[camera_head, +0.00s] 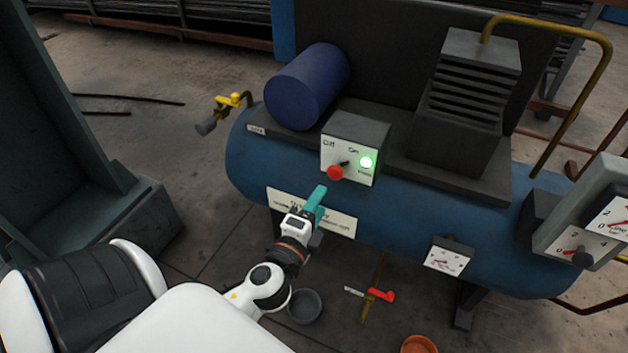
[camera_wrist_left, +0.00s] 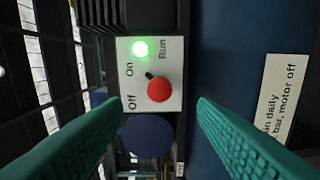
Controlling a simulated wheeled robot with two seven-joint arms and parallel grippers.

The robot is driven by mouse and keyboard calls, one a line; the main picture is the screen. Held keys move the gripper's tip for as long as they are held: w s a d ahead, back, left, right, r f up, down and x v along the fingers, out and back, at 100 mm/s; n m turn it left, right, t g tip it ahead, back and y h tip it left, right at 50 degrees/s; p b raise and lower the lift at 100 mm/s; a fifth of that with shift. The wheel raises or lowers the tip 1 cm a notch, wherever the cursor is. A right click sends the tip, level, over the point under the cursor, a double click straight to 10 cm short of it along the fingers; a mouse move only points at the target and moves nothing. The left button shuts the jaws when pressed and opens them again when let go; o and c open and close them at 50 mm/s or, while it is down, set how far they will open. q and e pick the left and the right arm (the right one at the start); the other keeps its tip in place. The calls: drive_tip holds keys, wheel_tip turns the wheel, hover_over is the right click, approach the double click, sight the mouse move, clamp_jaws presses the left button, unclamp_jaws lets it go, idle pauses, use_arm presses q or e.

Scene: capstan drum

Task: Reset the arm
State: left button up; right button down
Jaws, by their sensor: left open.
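My left gripper (camera_head: 316,200) comes in from the lower left and is open and empty, in front of the blue tank. Its two teal fingers (camera_wrist_left: 160,138) stand wide apart in the left wrist view. Beyond them is the switch box (camera_head: 352,140) with a red knob (camera_head: 335,172) and a lit green Run lamp (camera_head: 366,162). The box face (camera_wrist_left: 173,72), red knob (camera_wrist_left: 160,89) and green lamp (camera_wrist_left: 140,48) also show in the left wrist view. The gripper is apart from the knob. My right gripper is not in view.
The blue tank (camera_head: 400,215) carries a dark blue motor (camera_head: 307,86) and a finned block (camera_head: 462,100). A yellow valve (camera_head: 230,103) sticks out at left. Gauges (camera_head: 447,260) are at right. A red-handled drain valve (camera_head: 380,295) and bowls (camera_head: 304,306) are below. A green steel column (camera_head: 60,130) stands left.

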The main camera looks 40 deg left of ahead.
use_arm(q)
drive_tip(key=shift+s+d, duration=0.2)
drive_tip(key=shift+s, duration=0.5)
